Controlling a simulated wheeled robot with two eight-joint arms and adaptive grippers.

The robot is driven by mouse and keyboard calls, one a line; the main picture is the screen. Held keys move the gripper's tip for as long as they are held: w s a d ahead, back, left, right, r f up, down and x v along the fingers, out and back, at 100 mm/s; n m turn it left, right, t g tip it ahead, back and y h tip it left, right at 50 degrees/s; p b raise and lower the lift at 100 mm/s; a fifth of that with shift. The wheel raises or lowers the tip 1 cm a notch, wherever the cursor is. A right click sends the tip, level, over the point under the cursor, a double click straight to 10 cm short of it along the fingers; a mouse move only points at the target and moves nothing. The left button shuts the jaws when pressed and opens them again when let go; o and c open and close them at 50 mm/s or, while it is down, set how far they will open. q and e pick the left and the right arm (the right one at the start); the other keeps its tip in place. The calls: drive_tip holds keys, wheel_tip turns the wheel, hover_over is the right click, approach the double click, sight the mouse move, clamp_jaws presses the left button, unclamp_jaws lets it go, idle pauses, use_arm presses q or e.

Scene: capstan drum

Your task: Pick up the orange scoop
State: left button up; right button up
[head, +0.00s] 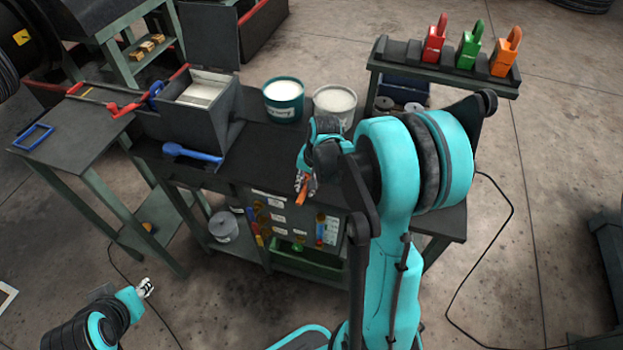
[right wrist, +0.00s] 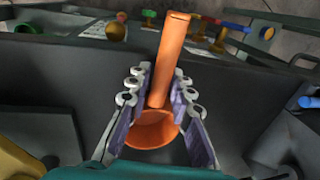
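The orange scoop (right wrist: 172,60) is between the fingers of my right gripper (right wrist: 160,88) in the right wrist view. Both finger pads meet the sides of its handle. Its round bowl (right wrist: 152,130) lies nearer the palm, partly hidden by the fingers. In the head view only a bit of the orange handle (head: 301,193) shows below my right gripper (head: 306,180), over the bench's front edge. I cannot tell whether the scoop touches the bench. My left gripper (head: 146,288) is low at the left, far from the scoop; its finger opening is too small to judge.
A blue scoop (head: 190,152) lies on the dark bench (head: 245,160) at the left. A grey hopper (head: 200,105), a teal tub (head: 283,102) and a white tub (head: 335,103) stand behind. Padlocks (head: 468,48) stand on a rack at the back right.

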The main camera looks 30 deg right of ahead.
drive_tip(key=shift+r, duration=0.1)
clamp_jaws()
wheel_tip(320, 180, up, 10)
drive_tip(key=p, duration=0.3)
idle(0.5)
